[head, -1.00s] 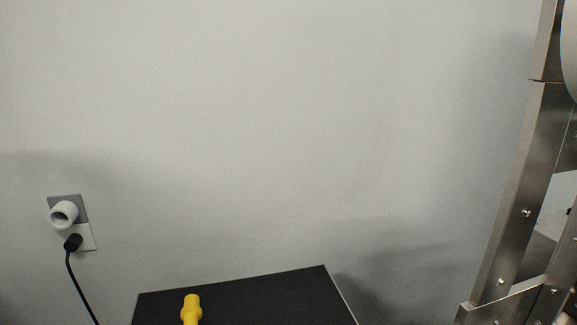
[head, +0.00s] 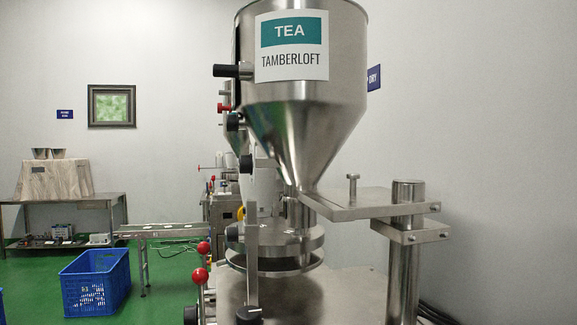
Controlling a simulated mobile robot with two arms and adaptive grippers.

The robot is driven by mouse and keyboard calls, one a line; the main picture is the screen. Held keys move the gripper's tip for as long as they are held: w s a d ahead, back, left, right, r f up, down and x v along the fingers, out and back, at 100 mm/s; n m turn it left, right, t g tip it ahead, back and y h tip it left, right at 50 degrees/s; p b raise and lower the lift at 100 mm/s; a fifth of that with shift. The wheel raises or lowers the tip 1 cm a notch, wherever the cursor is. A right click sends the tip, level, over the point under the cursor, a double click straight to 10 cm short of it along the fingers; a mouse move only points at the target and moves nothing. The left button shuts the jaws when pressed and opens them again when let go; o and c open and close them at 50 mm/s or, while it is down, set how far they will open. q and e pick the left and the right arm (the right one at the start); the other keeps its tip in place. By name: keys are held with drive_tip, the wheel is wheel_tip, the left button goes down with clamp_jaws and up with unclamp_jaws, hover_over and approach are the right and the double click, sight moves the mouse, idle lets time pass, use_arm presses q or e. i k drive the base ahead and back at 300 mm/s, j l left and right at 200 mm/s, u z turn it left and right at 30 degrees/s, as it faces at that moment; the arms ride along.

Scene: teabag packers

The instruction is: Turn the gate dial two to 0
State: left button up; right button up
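A steel tea machine fills the middle, with a cone hopper (head: 300,110) labelled TEA TAMBERLOFT. Several black knobs show on its left side: a long handle (head: 232,71) at the hopper, a round knob (head: 233,121) below it, and a black knob (head: 249,316) at the bottom edge, partly cut off. I cannot tell which, if any, is gate dial two, and I can read no dial number. A second machine stands behind, mostly hidden by the front hopper. Neither gripper is in view.
A blue crate (head: 96,282) sits on the green floor at left, near a low conveyor (head: 175,229). A steel table (head: 62,203) stands by the back wall. A steel post and arm (head: 404,245) rise right of the hopper. Red ball knobs (head: 200,275) stick out left of the machine.

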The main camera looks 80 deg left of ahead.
sight(245, 163)
drive_tip(key=k+u, duration=0.15)
drive_tip(key=u, duration=2.6)
